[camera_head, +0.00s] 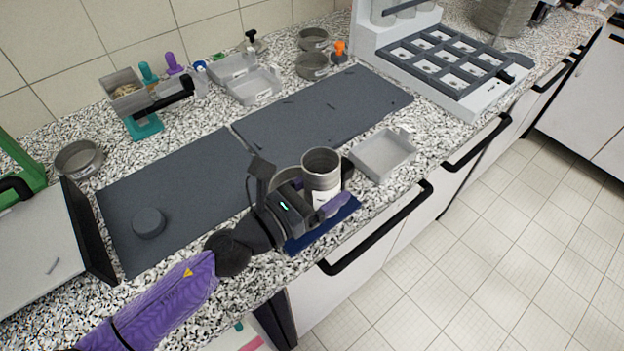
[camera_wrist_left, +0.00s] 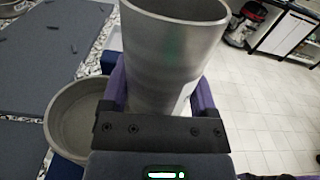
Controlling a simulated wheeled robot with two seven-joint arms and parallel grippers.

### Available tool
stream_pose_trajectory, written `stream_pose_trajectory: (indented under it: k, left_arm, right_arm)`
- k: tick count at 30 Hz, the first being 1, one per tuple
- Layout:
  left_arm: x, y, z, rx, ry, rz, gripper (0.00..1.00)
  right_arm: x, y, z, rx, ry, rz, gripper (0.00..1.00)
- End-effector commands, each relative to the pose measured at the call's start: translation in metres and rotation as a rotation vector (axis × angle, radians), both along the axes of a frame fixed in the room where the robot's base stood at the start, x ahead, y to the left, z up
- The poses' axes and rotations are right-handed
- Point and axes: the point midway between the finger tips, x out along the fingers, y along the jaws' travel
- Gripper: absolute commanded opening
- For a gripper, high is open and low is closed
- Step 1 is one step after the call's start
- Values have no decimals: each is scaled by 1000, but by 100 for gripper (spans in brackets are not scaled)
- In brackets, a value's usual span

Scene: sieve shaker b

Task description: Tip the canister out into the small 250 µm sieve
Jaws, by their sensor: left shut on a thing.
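My left gripper (camera_head: 318,203) is shut on an open-topped grey metal canister (camera_head: 321,166) with a white label. In the left wrist view the canister (camera_wrist_left: 174,60) stands upright between the purple fingers of the gripper (camera_wrist_left: 160,100), its mouth open; its contents are hidden. A round metal sieve (camera_wrist_left: 78,118) stands just left of the canister in the left wrist view. In the head view that sieve (camera_head: 283,178) is mostly hidden behind the gripper, above a blue mat (camera_head: 322,228); I cannot read its mesh size. My right gripper is not in view.
More round sieves stand at the back (camera_head: 312,65) and far left (camera_head: 79,159). Dark mats (camera_head: 185,190) cover the counter, with a round dark lid (camera_head: 149,222) on one. A square tray (camera_head: 383,155) sits right of the canister. The counter's front edge and handles are close.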

Motion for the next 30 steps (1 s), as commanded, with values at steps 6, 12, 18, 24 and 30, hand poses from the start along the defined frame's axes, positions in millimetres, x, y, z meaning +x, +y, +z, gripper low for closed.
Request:
stream_pose_trajectory:
  k: [6, 12, 18, 24, 30]
  left_arm:
    - [1, 1, 15, -312, 394, 1, 0]
    - [-7, -6, -2, -765, 976, 5, 0]
    - [-3, -2, 15, -913, 1166, 1, 0]
    - [2, 2, 24, -1025, 1309, 3, 0]
    - [5, 4, 26, -1080, 1380, 1, 0]
  right_arm:
    - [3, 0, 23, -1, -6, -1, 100]
    - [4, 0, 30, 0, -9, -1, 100]
    - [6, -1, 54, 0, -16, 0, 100]
    - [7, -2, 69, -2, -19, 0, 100]
    - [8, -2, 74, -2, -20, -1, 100]
